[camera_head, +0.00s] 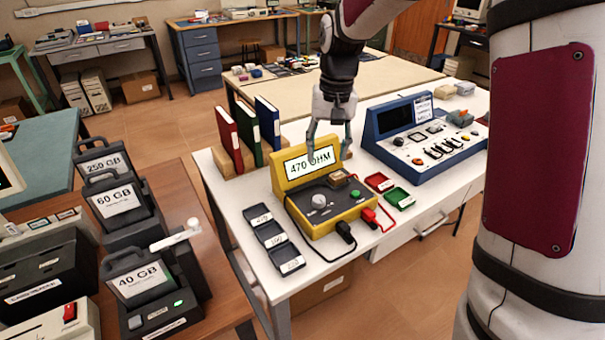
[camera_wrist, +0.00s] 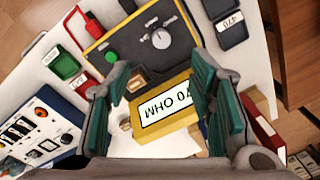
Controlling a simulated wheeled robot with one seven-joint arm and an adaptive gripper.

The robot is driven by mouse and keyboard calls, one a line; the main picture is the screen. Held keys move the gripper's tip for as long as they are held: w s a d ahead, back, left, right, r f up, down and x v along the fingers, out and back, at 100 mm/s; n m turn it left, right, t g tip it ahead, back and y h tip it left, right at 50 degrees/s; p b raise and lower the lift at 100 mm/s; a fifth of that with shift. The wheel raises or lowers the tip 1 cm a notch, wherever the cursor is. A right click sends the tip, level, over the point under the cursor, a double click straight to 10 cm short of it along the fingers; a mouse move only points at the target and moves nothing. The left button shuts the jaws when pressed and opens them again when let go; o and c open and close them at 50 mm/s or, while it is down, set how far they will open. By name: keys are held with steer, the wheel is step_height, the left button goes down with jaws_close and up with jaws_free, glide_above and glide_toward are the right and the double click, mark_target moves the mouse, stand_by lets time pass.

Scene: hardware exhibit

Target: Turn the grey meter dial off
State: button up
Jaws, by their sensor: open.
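The yellow meter (camera_head: 315,195) stands on the white table, its screen reading 470 OHM. Its round grey dial (camera_head: 319,201) sits on the dark sloping panel, below the screen. In the wrist view the dial (camera_wrist: 160,39) shows beyond my fingers, with pale marks around it. The meter's screen (camera_wrist: 165,104) is partly covered by a finger there. My gripper (camera_head: 330,150) is open and empty, above and behind the screen, apart from the dial. In the wrist view its two fingers (camera_wrist: 163,105) are spread wide. Which setting the dial points to is too small to tell.
Black and red plugs (camera_head: 345,231) with leads are at the meter's front. Red and green trays (camera_head: 390,190) and a blue console (camera_head: 425,135) lie right.

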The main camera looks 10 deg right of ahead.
mark_target(319, 198)
steer(key=f, duration=0.5)
steer(key=w+f, duration=0.1)
steer(key=f, duration=0.9)
steer(key=shift+w+a+f, duration=0.15)
steer(key=shift+w+a, duration=0.15)
steer(key=shift+a, duration=0.1)
steer(key=c, duration=1.2)
